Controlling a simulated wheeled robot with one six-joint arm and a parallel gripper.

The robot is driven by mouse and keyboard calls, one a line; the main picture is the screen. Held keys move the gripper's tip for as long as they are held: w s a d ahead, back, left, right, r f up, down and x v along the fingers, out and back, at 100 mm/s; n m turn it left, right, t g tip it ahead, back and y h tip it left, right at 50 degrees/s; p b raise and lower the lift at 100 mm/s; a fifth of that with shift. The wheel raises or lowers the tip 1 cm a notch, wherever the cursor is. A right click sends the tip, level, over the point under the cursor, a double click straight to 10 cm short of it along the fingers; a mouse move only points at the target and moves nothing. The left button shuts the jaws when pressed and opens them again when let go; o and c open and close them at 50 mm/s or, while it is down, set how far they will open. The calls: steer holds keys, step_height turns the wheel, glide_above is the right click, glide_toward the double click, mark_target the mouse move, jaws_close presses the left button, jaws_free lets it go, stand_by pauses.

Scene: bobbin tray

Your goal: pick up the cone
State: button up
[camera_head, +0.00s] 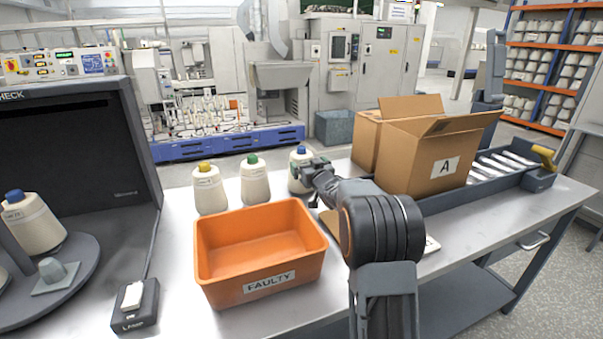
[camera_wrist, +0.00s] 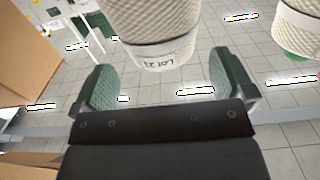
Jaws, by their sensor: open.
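Three cream yarn cones stand in a row on the table behind the orange bin: a yellow-topped cone (camera_head: 209,190), a green-topped cone (camera_head: 254,182) and a blue-topped cone (camera_head: 296,182). My gripper (camera_head: 308,167) is at the blue-topped cone, partly covering its right side. In the wrist view my gripper (camera_wrist: 164,72) is open, its two green-padded fingers apart. A cone with a "LOT 21" label (camera_wrist: 158,45) lies ahead between the finger lines, its far part cut off by the frame. I cannot tell whether the pads touch it. Another cone (camera_wrist: 300,28) shows at the right.
The orange FAULTY bin (camera_head: 260,280) stands in front of the cones. Another blue-topped cone (camera_head: 35,228) sits on the turntable (camera_head: 70,275) at left.

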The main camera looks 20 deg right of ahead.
mark_target(302, 158)
steer(key=shift+w+p, duration=0.3)
steer(key=shift+w, duration=2.5)
steer(key=c, duration=1.1)
steer(key=shift+c, duration=0.2)
steer(key=shift+r, duration=0.1)
